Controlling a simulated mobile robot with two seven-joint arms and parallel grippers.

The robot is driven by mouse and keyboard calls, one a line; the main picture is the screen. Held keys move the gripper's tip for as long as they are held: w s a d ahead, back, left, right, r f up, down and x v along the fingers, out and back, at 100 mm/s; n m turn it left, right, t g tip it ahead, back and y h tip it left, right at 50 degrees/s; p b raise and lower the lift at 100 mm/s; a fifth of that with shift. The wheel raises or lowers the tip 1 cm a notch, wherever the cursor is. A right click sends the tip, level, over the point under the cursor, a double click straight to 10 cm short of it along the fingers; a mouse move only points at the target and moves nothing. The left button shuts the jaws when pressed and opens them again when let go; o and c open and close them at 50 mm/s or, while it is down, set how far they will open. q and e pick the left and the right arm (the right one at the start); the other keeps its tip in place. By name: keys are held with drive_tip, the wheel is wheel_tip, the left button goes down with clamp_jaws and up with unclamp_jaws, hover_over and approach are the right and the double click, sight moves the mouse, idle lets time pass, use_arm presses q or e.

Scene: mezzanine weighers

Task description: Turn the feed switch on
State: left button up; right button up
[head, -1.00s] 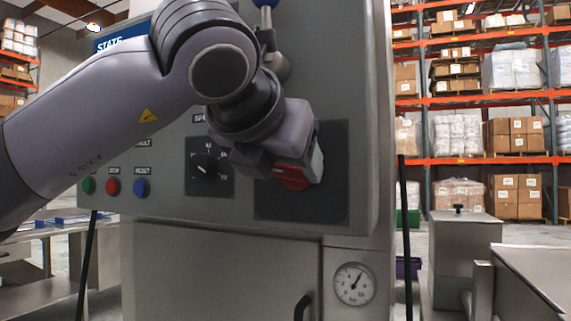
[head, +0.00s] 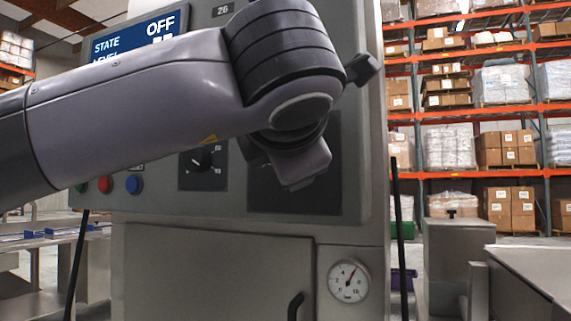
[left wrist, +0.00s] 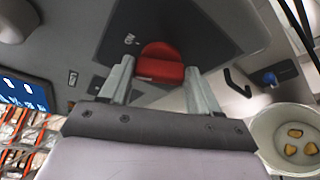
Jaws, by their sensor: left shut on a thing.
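The red feed switch handle (left wrist: 162,62) sits on a dark plate (left wrist: 205,35), with an ON mark on the plate beside it in the left wrist view. My left gripper (left wrist: 158,75) is shut on this handle, one finger on each side. In the head view my left gripper (head: 302,172) is in front of the dark plate (head: 326,195) and hides the handle. The panel display (head: 135,42) reads STATE OFF. My right gripper is not in view.
A black dial (head: 202,158) and green, red and blue buttons (head: 134,184) are left of the switch plate. A pressure gauge (head: 349,281) and black door handle (head: 296,305) are below. A bowl with yellow pieces (left wrist: 258,130) shows in the left wrist view.

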use_arm(q)
drive_tip(key=m+b, duration=0.1)
drive_tip(key=m+t, duration=0.1)
drive_tip(key=m, duration=0.1)
drive_tip(key=m+t+b, duration=0.1)
drive_tip(key=shift+d+f+y+b, duration=0.1)
drive_tip(key=shift+f+y+b, duration=0.2)
drive_tip(key=shift+f, duration=0.05)
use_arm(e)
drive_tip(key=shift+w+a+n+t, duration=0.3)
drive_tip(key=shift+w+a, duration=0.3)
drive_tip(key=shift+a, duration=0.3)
use_arm(q)
drive_tip(key=shift+m, duration=0.3)
drive_tip(key=o, duration=1.1)
drive_tip(key=shift+c, duration=0.2)
drive_tip(key=shift+s, duration=0.1)
drive_tip(key=s, duration=0.7)
drive_tip(key=shift+b, duration=0.45)
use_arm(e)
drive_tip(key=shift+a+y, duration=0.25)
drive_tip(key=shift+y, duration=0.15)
